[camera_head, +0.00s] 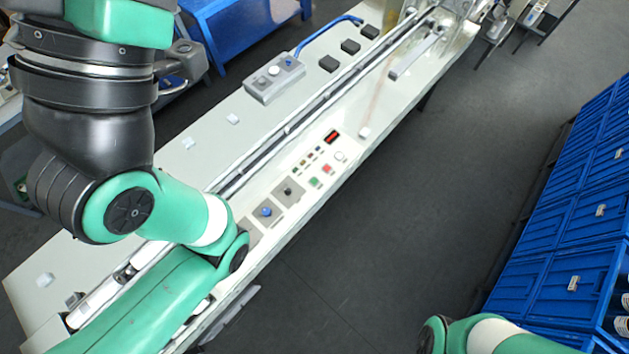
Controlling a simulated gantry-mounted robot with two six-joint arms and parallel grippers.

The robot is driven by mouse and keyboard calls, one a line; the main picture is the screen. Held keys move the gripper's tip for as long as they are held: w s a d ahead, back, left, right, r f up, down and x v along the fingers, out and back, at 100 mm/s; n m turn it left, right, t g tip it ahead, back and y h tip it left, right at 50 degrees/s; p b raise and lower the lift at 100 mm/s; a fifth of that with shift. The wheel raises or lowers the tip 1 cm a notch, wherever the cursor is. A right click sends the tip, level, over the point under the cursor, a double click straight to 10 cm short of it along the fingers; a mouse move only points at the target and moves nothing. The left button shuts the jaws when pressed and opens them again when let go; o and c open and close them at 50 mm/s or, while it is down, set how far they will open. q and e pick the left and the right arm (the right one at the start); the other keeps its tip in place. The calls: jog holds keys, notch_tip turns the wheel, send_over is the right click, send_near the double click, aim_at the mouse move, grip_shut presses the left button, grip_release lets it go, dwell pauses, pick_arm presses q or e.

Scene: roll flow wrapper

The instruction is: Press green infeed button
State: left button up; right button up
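The machine's control panel lies on the long pale bench. A small green button (314,182) sits on it, beside a red button (327,169) and a round white knob (340,157). Nothing covers the green button. My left arm (160,215) crosses the left of the view and hides part of the bench's near end. My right arm (490,335) shows only at the bottom right edge, over the floor. Neither gripper's fingers can be seen, and no part of my arms touches the green button.
A red display (332,136) and two grey plates, one with a blue knob (266,211) and one with a black knob (288,191), flank the buttons. A grey box (274,78) stands behind the conveyor channel. Blue crates (570,230) stand right. The floor between is clear.

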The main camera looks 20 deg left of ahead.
pick_arm(q)
grip_shut()
dwell(1.4)
